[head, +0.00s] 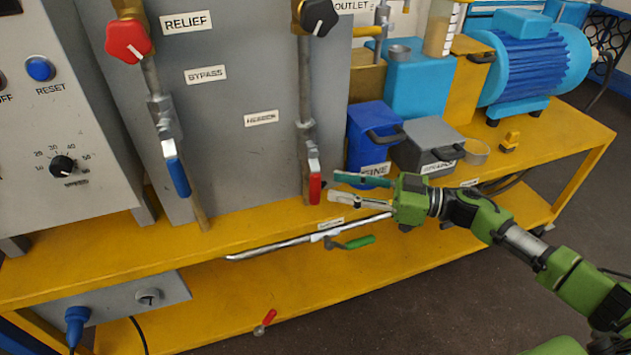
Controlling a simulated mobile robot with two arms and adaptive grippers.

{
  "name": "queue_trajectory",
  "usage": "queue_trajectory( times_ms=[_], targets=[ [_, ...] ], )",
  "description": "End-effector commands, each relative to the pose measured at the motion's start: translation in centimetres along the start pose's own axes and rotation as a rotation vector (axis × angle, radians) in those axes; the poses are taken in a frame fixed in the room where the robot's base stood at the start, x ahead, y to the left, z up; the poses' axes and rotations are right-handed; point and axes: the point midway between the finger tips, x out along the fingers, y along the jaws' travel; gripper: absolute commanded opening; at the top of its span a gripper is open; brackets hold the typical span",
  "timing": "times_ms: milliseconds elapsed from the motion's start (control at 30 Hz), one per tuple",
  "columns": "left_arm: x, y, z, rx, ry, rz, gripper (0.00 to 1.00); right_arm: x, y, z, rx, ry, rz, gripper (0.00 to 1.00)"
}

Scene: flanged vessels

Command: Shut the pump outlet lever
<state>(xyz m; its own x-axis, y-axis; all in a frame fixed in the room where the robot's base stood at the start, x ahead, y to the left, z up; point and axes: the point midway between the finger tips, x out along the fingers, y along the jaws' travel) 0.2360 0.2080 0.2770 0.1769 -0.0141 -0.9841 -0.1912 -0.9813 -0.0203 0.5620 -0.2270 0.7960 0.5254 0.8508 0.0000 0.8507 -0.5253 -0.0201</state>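Several levers show, and I cannot tell for certain which is the pump outlet lever. A red lever (315,188) hangs down on the vertical pipe below the black knob. A green lever (357,242) lies almost level on the horizontal pipe (285,245) under the upper shelf's front edge. A blue lever (177,178) hangs on the left pipe. A small red lever (268,318) is low down. The OUTLET label (352,6) is at the top. My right gripper (333,187) is open and empty, its fingertips just right of the red lever; contact is unclear. My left gripper is out of view.
A red knob (128,41) and a black knob (318,17) sit on the pipes before the grey panel (235,130). A blue box (372,135) and a grey box (428,143) stand behind my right gripper. A blue motor (535,60) is at upper right.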

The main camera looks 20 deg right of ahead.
Motion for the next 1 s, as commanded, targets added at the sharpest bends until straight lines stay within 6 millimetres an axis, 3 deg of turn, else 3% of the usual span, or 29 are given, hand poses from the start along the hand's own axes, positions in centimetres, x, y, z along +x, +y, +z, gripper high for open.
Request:
queue_trajectory(
  times_ms=[100,300,733,767,900,1000],
  targets=[
    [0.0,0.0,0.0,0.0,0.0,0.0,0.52,2.6,0.0,-0.2,-0.002,0.005,-0.001,0.34],
    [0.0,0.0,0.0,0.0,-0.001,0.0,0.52,5.4,0.0,-0.1,-0.001,0.002,0.001,0.34],
    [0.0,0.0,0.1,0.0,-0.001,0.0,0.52,6.5,0.0,0.0,0.0,-0.001,0.001,0.34],
    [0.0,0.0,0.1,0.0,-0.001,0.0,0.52,6.5,0.0,0.0,0.0,-0.001,0.001,0.32],
    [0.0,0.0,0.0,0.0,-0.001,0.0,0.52,6.5,0.0,0.0,0.0,0.0,0.001,0.0],
    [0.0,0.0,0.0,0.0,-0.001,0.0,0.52,6.5,0.0,0.0,0.0,0.0,0.001,0.0]
  ],
)
